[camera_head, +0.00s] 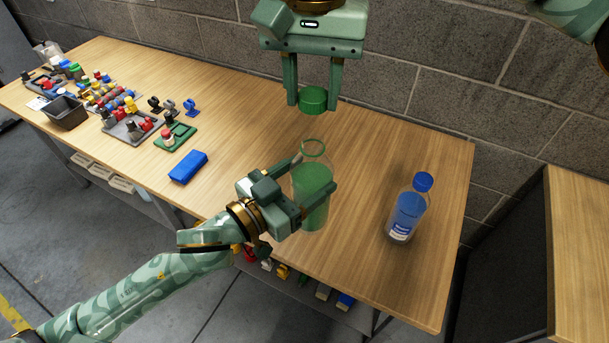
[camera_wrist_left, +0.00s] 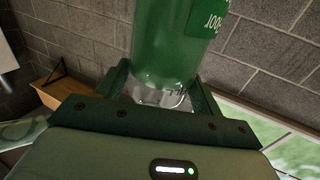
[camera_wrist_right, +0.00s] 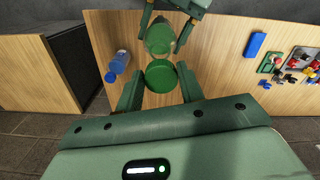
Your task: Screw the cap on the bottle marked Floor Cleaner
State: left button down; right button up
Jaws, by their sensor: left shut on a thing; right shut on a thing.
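The green bottle (camera_head: 313,195) is upright, its clear neck open at the top, over the front part of the table. My left gripper (camera_head: 315,176) is shut around its upper body. The left wrist view shows the green bottle (camera_wrist_left: 165,45) close up, with part of a label in white letters. My right gripper (camera_head: 313,104) points down and is shut on a green cap (camera_head: 313,98). The cap is above the bottle neck, with a gap between them. In the right wrist view the cap (camera_wrist_right: 160,76) is between the fingers, with the bottle (camera_wrist_right: 160,36) beyond it.
A blue bottle (camera_head: 408,212) with a blue cap stands at the right of the wooden table (camera_head: 370,270). A blue block (camera_head: 188,166), a dark bin (camera_head: 66,112) and trays of small parts are at the left. A grey block wall runs behind.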

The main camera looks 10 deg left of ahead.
aim_at(312, 141)
jog(key=shift+f, duration=2)
jog(key=shift+s, duration=0.15)
jog(key=shift+f, duration=0.1)
jog(key=shift+f, duration=0.8)
jog(key=shift+d+f, duration=0.1)
jog(key=shift+f, duration=0.45)
